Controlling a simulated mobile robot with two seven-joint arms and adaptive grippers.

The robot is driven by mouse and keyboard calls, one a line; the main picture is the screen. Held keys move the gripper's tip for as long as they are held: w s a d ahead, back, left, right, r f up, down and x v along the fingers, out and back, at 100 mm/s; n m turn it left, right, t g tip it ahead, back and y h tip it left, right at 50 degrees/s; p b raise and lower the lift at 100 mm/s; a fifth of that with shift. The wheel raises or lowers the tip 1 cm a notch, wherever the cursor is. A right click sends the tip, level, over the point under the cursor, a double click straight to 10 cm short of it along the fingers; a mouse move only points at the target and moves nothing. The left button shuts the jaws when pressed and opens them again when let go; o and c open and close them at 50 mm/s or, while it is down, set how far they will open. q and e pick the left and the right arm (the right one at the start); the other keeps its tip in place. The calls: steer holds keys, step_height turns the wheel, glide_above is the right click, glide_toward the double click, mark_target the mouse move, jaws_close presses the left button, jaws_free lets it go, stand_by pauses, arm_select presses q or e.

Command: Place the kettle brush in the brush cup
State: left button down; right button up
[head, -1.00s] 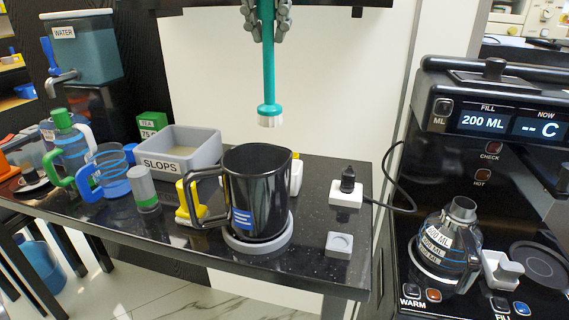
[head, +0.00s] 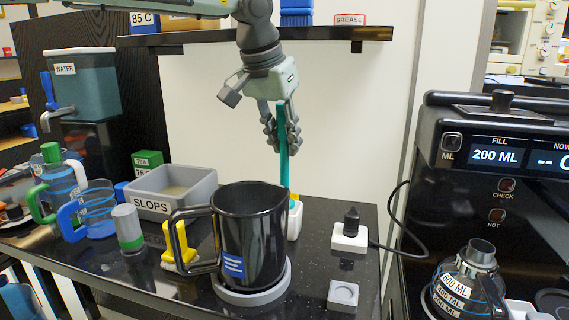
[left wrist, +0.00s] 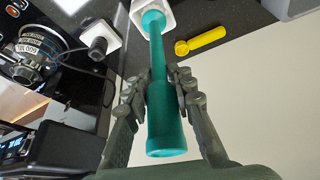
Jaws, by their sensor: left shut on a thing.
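The kettle brush (head: 283,155) has a teal handle and is upright in my left gripper (head: 285,140). The left gripper is shut on the handle, also seen in the left wrist view (left wrist: 159,85). The white brush cup (head: 295,217) stands on the black counter, partly behind the black kettle (head: 250,240). In the left wrist view, the brush's teal collar (left wrist: 153,20) overlaps the cup (left wrist: 167,12). The bristles are hidden there, and I cannot tell how deep they sit in the cup. My right gripper is not in view.
The black kettle stands on a round grey base (head: 275,293). A grey slops bin (head: 190,200) and a yellow brush (head: 183,262) are to its left. A small plug on a white block (head: 349,238) is right of the cup. A shelf (head: 330,36) runs behind my arm.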

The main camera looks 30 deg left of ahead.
mark_target(282, 152)
arm_select(q)
steer(key=shift+f, duration=1.7)
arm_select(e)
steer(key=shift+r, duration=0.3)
arm_select(q)
steer(key=shift+f, duration=0.1)
steer(key=c, duration=1.3)
jaws_free()
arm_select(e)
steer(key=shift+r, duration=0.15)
